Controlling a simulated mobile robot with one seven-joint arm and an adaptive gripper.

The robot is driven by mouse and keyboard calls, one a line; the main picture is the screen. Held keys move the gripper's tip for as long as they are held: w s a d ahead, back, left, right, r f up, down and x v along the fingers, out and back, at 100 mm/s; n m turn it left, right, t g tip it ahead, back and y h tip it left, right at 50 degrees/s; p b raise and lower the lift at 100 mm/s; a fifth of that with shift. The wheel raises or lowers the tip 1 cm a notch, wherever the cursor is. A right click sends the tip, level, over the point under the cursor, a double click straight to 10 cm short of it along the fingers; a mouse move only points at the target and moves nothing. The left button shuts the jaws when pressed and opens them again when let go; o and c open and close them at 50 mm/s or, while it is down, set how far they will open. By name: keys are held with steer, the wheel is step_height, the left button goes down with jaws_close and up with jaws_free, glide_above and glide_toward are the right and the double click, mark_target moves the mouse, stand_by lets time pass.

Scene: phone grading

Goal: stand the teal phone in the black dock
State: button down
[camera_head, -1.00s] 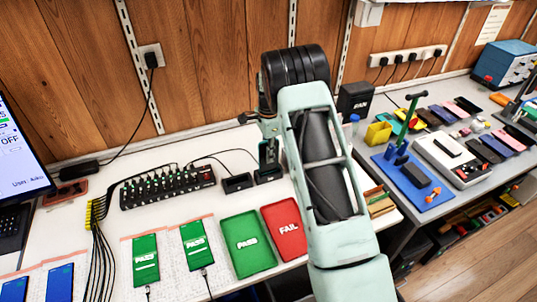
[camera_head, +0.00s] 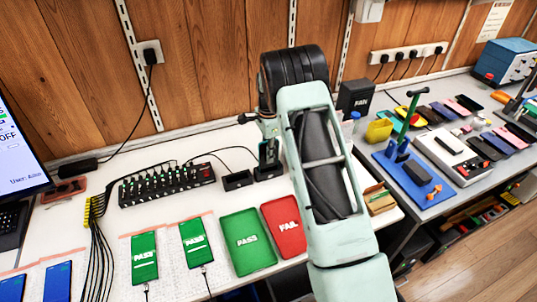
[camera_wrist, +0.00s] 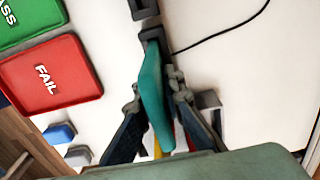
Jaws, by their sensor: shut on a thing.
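The teal phone (camera_wrist: 152,90) is seen nearly edge-on in the wrist view, between the two fingers of my gripper (camera_wrist: 153,88), which is shut on it. The phone's far end meets the black dock (camera_wrist: 150,34) in the wrist view. I cannot tell whether it is fully seated in the slot. In the head view my gripper (camera_head: 268,153) points down right over the black dock (camera_head: 270,172), at the right of a pair. The phone cannot be made out in the head view.
A second dark dock (camera_head: 238,180) stands just left. The green PASS tray (camera_head: 248,262) and red FAIL tray (camera_head: 297,249) lie in front. A black hub (camera_head: 166,184) with cables is farther left. Thin cables run behind the docks.

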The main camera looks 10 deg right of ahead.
steer(key=shift+f, duration=0.45)
steer(key=c, duration=2)
jaws_free()
steer(key=shift+o, duration=0.2)
steer(key=shift+r, duration=0.2)
steer(key=shift+r+p, duration=1.6)
steer(key=shift+r, duration=1.8)
